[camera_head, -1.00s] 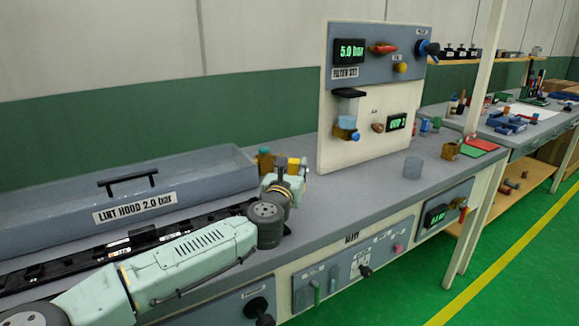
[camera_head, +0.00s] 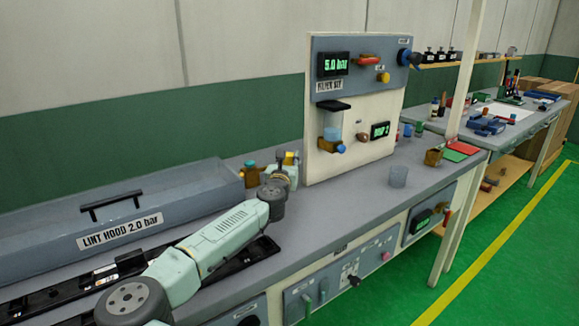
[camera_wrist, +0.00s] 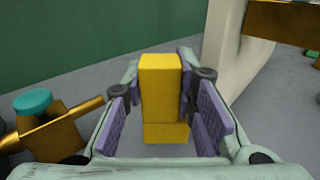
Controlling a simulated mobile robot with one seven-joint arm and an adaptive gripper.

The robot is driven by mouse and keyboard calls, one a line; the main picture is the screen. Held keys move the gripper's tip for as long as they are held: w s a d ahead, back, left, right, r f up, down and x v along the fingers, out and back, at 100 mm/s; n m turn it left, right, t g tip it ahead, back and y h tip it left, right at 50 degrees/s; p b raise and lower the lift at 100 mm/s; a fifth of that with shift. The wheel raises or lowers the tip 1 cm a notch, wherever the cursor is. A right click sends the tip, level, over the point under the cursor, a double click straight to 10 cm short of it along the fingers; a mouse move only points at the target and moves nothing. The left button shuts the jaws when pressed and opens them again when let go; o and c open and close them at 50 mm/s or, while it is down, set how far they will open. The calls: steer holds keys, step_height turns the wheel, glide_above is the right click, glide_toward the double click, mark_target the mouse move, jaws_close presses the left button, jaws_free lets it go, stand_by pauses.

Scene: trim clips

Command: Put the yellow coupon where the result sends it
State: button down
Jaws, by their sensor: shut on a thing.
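The yellow coupon (camera_wrist: 160,85) is a blocky yellow piece standing between the purple pads of my gripper (camera_wrist: 165,110) in the wrist view. My gripper is shut on it. A line crosses its lower part, and I cannot tell whether that is a second piece. In the head view my gripper (camera_head: 285,163) is at the bench's back, just left of the white panel (camera_head: 350,165), with a bit of yellow showing. A green display (camera_head: 380,131) on the panel ends in "2"; its word is unclear. Another display (camera_head: 333,64) reads 5.0 bar.
A brass fixture with a teal top (camera_wrist: 52,128) stands left of my gripper. The grey lint hood (camera_head: 150,205) reads 2.0 bar.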

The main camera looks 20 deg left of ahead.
steer(key=shift+w, duration=0.6)
steer(key=shift+f+p, duration=0.55)
steer(key=shift+f, duration=1.25)
steer(key=shift+f, duration=0.2)
steer(key=c, duration=1.6)
jaws_free()
